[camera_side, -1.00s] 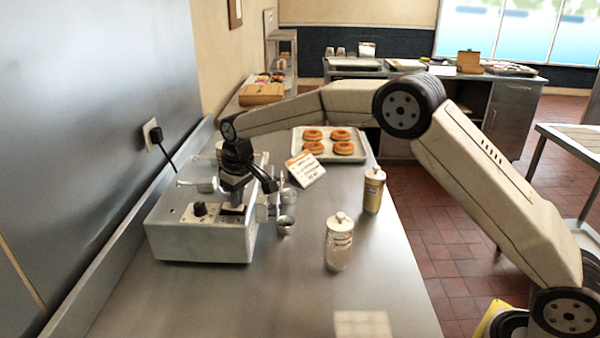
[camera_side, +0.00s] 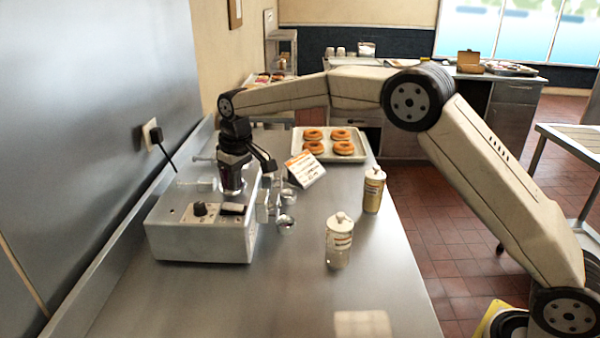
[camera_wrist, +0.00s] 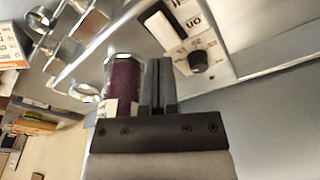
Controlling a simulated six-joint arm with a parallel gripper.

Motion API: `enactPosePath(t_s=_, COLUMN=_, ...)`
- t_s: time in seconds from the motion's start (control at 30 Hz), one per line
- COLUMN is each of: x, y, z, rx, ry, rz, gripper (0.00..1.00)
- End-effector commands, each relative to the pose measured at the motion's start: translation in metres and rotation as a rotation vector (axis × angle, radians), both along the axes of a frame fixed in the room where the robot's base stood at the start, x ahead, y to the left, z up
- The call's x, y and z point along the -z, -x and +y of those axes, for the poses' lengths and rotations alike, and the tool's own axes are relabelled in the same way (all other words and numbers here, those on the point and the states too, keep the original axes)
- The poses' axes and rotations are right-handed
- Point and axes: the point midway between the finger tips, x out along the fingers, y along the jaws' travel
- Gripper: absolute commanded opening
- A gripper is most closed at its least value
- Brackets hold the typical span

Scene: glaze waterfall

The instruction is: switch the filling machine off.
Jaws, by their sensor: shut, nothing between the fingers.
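The filling machine (camera_side: 190,240) is a grey metal box on the steel counter, left of centre. Its front panel carries a black knob (camera_side: 200,209) and a dark switch (camera_side: 233,209) to the knob's right. In the wrist view the panel shows the knob (camera_wrist: 198,61), the switch (camera_wrist: 174,24) and printed lettering that includes "ON". I cannot tell the switch's position. My gripper (camera_wrist: 159,64) is shut and empty, its fingertips apart from the switch in the picture. In the side view my gripper hangs above the machine; its fingertips are hard to make out there.
A jar of dark red filling (camera_wrist: 122,80) stands close beside my fingers. Metal nozzles and cups (camera_side: 286,224) sit at the machine's right. Two lidded jars (camera_side: 339,245) (camera_side: 374,190), a sign (camera_side: 305,169) and a donut tray (camera_side: 328,157) stand on the counter.

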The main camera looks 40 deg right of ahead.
Motion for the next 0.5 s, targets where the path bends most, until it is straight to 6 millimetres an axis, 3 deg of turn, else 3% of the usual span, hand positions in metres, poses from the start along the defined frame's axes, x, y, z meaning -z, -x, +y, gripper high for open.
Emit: enactPosePath(t_s=0.5, x=-0.024, y=0.0, z=0.0, rx=0.0, ry=0.0, rz=-0.001, gripper=0.0)
